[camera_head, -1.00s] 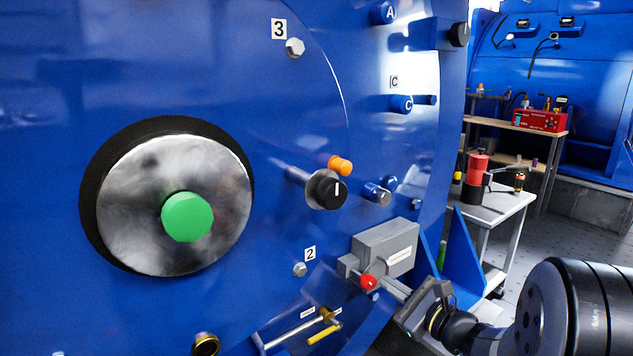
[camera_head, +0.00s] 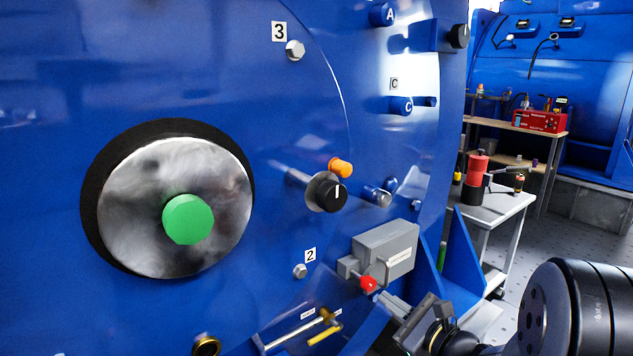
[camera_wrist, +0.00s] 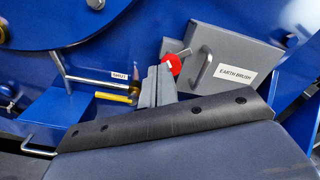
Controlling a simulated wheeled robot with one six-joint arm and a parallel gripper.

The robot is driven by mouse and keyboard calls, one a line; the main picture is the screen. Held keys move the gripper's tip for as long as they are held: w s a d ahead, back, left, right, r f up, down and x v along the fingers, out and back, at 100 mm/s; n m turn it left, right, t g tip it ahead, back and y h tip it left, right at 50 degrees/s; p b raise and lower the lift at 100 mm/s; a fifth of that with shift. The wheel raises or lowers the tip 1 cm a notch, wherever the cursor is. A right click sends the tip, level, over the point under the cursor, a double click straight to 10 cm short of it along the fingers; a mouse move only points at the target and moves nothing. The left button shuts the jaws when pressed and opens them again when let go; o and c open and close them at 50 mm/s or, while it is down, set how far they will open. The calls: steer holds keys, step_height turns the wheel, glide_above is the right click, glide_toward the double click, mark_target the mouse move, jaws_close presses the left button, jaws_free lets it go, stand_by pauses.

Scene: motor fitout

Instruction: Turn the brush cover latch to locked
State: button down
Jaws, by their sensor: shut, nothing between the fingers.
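The brush cover is a grey box (camera_head: 385,252) on the blue motor housing. It also shows in the wrist view, with an "EARTH BRUSH" label (camera_wrist: 235,74) and a bar handle (camera_wrist: 205,66). The latch has a red knob (camera_head: 368,284) at the box's lower left; in the wrist view the red part (camera_wrist: 172,64) has a white mark and a short metal lever beside it. My gripper (camera_head: 382,297) is shut and empty, its tips just below and right of the red knob. In the wrist view my fingertips (camera_wrist: 158,72) overlap the knob's lower left; contact is unclear.
A black knob (camera_head: 326,193) and an orange button (camera_head: 340,167) project above. A large metal disc with a green centre (camera_head: 188,219) is at left. A side table (camera_head: 505,205) stands behind.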

mark_target(373, 289)
steer(key=shift+b+x, duration=0.4)
steer(key=shift+x, duration=2.45)
steer(key=shift+w+d+f, duration=0.1)
steer(key=shift+d, duration=0.05)
